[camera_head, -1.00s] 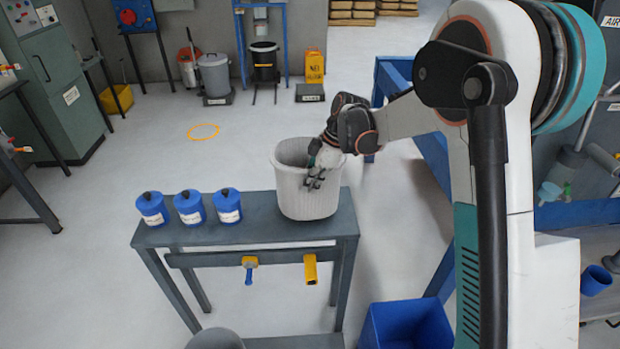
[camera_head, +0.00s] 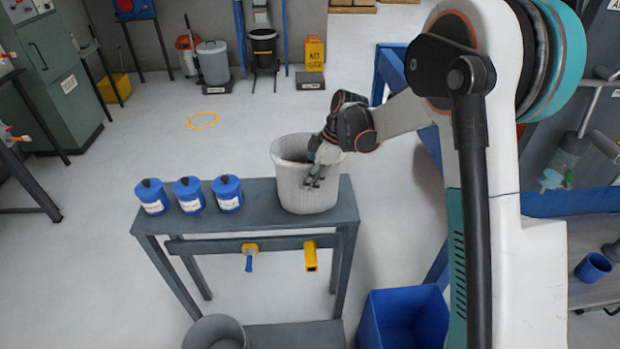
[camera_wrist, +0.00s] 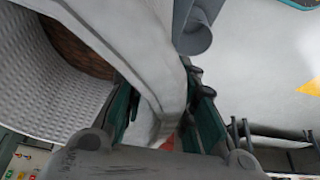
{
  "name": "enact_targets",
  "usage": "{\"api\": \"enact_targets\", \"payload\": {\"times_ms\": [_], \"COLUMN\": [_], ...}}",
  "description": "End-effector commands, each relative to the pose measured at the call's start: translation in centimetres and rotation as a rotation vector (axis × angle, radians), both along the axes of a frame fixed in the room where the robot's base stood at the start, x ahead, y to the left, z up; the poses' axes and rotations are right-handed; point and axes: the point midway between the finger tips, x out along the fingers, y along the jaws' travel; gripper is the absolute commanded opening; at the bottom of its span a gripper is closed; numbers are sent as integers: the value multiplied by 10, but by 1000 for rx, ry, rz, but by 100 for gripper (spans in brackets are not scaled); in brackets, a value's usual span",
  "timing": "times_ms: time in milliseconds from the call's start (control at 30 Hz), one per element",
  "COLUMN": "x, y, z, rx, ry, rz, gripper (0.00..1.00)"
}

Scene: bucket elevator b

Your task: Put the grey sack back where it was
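The grey sack (camera_head: 305,187) is a pale, ribbed, open-topped sack. It stands upright at the right end of the grey bench (camera_head: 262,214), its base at or very close to the bench top. Brown contents (camera_wrist: 78,48) show inside the sack. The exact contact of the fingertips is partly hidden.
Several blue lidded canisters, including the middle one (camera_head: 189,195), stand left of the sack. A yellow bracket (camera_head: 310,256) hangs under the bench front. A blue bin (camera_head: 403,320) and a grey bucket (camera_head: 215,333) are below. An orange ring (camera_head: 202,121) marks open floor behind.

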Motion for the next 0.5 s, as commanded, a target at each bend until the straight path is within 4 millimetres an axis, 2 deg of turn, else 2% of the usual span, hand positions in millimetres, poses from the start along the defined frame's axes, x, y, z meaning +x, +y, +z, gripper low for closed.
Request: {"api": "enact_targets", "payload": {"times_ms": [233, 500], "x": [0, -1], "y": [-4, -24], "z": [12, 62], "rx": [0, 0], "ry": [-1, 1], "rz": [-1, -2], "gripper": [25, 25]}}
